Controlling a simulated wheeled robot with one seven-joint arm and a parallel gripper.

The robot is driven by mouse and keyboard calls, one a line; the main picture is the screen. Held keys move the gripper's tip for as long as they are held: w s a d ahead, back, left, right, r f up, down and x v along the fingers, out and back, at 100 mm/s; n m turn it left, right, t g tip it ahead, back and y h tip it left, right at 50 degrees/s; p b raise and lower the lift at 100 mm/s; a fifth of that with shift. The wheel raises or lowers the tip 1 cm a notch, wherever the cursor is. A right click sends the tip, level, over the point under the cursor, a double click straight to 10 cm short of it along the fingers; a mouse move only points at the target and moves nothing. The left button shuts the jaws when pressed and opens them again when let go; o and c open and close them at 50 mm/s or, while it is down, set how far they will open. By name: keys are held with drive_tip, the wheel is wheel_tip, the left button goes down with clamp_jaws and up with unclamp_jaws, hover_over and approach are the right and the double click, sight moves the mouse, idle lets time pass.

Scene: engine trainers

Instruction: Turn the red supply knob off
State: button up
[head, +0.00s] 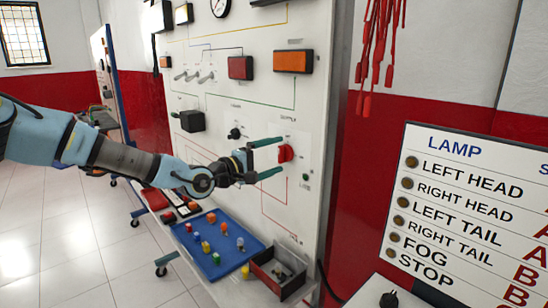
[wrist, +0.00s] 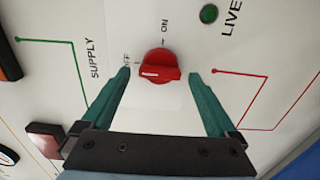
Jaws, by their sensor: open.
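The red supply knob (head: 285,153) is on the white upright panel, under the SUPPLY label. In the wrist view the knob (wrist: 160,72) has its grip bar lying across the picture. Its white mark is at the left end, towards the OFF label (wrist: 126,66); the ON label (wrist: 165,26) is above it. My gripper (head: 281,156) is open, its teal fingers spread on either side of the knob. In the wrist view the gripper (wrist: 159,73) shows a gap between each fingertip and the knob.
A green LIVE lamp (wrist: 209,14) sits close to the knob; I cannot tell if it is lit. A black knob (head: 236,133) is left of it on the panel. Below are a blue tray (head: 213,262) with small coloured parts and an open box (head: 282,287). A lamp chart (head: 470,215) stands at right.

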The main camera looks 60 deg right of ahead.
drive_tip(key=b+v, duration=0.3)
drive_tip(key=v, duration=0.7)
drive_tip(key=shift+a+b, duration=0.3)
drive_tip(key=shift+a, duration=0.05)
drive_tip(key=shift+w+f, duration=0.1)
drive_tip(key=shift+w, duration=0.05)
